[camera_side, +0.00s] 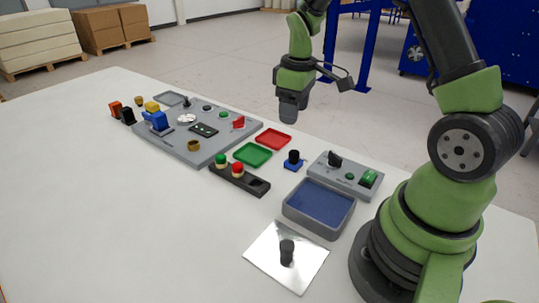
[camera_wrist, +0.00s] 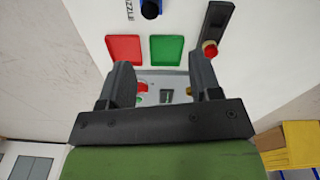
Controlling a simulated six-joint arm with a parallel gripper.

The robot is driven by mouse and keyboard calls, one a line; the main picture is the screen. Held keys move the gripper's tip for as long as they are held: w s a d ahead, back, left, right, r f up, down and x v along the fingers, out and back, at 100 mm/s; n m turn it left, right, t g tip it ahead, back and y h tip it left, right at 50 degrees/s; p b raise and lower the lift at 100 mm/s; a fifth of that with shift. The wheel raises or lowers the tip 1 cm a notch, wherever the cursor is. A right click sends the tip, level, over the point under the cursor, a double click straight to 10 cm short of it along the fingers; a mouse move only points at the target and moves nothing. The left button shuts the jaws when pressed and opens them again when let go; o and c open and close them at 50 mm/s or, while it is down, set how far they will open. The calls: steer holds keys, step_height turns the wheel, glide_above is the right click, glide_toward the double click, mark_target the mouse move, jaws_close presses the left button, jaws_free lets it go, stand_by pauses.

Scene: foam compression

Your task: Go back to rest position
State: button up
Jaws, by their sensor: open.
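My gripper (camera_side: 288,112) hangs in the air above the table in the side view, pointing down, apart from everything on it. In the wrist view its two dark fingers (camera_wrist: 160,82) are spread apart, with nothing held between them. Beyond the fingers the wrist view shows a red tray (camera_wrist: 124,49) and a green tray (camera_wrist: 166,49). These are also the red tray (camera_side: 273,139) and green tray (camera_side: 253,154) on the table in the side view.
The white table (camera_side: 80,200) holds a grey board (camera_side: 180,148) with several parts, a black holder with red and green pieces (camera_side: 238,178), a blue-lined bin (camera_side: 318,206), a switch box (camera_side: 345,174), a small blue block (camera_side: 293,164) and a metal plate (camera_side: 265,262). The left front is clear.

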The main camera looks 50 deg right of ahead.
steer(key=s+a+r+m+t+y, duration=0.2)
steer(key=s+a+r+m+t, duration=0.4)
steer(key=s+a+r, duration=0.8)
step_height(320, 180, up, 2)
steer(key=shift+s+a+r+t, duration=0.1)
steer(key=shift+s+a+t, duration=0.2)
steer(key=shift+s, duration=0.75)
